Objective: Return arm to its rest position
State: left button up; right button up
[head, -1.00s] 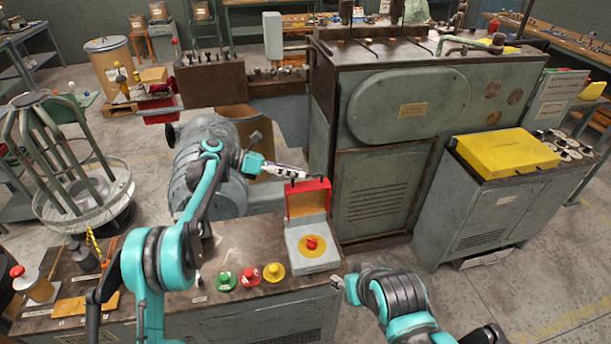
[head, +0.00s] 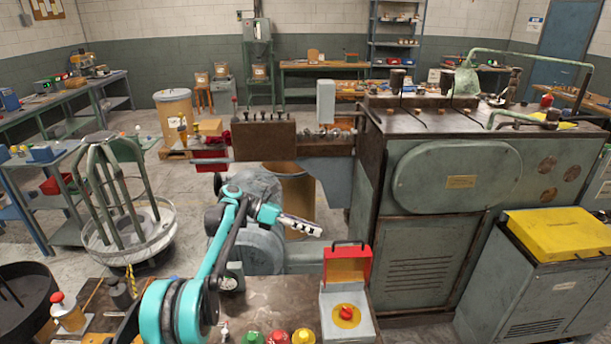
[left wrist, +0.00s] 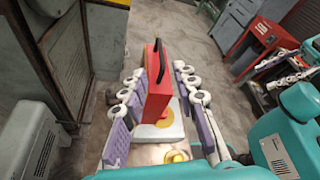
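My left arm (head: 228,245) reaches over the bench from the lower left in the head view. Its gripper (head: 305,225) is up and left of the grey control box (head: 335,318), with a visible gap to the open red lid (head: 347,268). In the left wrist view the two fingers (left wrist: 160,100) are spread apart. The red lid (left wrist: 158,85) with its black handle shows between them, but nothing looks gripped. The box has a red knob (head: 346,312) on a yellow disc.
Green (head: 252,338), red (head: 277,338) and yellow (head: 303,336) buttons sit on the bench left of the box. The large grey machine (head: 425,250) stands behind and right.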

pick_arm(q)
jog(key=s+a+r+m+t+y+b, duration=0.1)
jog(key=s+a+m+t+y, duration=0.3)
jog(key=s, duration=0.4)
jog(key=s+a+r+m+t+y+b, duration=0.1)
jog(key=s+a+m+y, duration=0.3)
jog(key=s, duration=0.4)
jog(key=s+a+f+m+t+y, duration=0.1)
jog(key=s+a+f+m+y, duration=0.1)
jog(key=s+a+f+m, duration=0.2)
jog(key=s+a+f+m+t+y+b, duration=0.1)
jog(key=s+a+f+m+t+y, duration=0.1)
jog(key=s, duration=0.7)
jog(key=s+a+f+m+t+y+b, duration=0.1)
jog(key=s+a+f+m+y, duration=0.1)
jog(key=s+a+f+m, duration=0.3)
jog(key=s+a+m, duration=0.2)
jog(key=m, duration=0.1)
jog(key=shift+f, duration=0.3)
dwell(0.9)
